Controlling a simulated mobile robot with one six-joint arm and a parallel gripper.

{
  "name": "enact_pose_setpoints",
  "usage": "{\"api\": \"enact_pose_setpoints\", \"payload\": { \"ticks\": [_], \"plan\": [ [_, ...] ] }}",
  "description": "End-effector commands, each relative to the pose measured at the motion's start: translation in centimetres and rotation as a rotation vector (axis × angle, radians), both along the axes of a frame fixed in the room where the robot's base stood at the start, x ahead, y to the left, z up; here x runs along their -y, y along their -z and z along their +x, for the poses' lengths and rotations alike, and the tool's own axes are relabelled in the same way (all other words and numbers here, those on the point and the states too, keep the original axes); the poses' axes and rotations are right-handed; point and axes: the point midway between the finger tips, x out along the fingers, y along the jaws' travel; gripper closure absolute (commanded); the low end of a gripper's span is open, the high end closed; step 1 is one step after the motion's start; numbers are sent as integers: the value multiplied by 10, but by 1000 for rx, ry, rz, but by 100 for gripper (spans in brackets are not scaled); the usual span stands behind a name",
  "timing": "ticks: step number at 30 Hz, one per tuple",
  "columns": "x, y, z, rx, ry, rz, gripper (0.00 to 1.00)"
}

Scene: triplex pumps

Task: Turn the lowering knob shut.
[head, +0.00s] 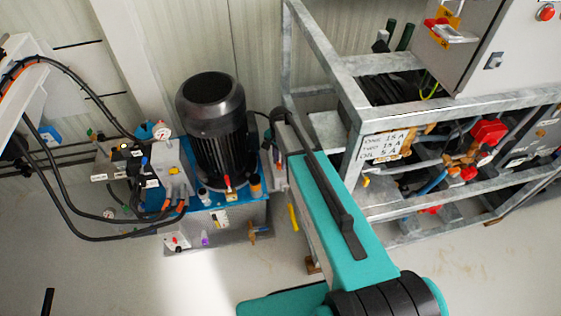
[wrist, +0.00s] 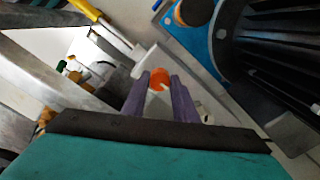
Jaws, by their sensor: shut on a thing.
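In the wrist view my gripper (wrist: 160,82) has its two grey-purple fingers on either side of a small round orange knob (wrist: 159,79), which I take for the lowering knob. The fingers are shut on it, and the knob's face shows between the fingertips with a pale mark at its lower edge. The knob sits by a light grey block. In the head view my teal arm reaches up toward the right side of the pump unit. The knob and fingertips cannot be made out there, and the knob's angle is unclear.
The black motor (head: 212,125) stands on a blue-topped tank (head: 232,198) left of my arm. Black hoses (head: 75,215) loop at the left. A galvanized steel frame (head: 345,85) with valves stands close on the right. A yellow lever (head: 293,217) hangs beside my arm.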

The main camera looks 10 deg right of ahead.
Motion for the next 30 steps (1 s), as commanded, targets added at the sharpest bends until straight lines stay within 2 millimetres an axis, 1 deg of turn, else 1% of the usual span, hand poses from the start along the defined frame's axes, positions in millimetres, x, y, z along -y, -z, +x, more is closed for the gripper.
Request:
{"api": "enact_pose_setpoints", "payload": {
  "ticks": [3,4,7,20,26,30],
  "plan": [
    [0,0,0,0,2,0,96],
    [0,0,0,0,2,0,72],
    [0,0,0,0,1,0,55],
    [0,-3,0,1,0,1,55],
    [0,-16,0,1,0,1,55],
    [0,-31,0,2,0,0,55]
  ]
}}
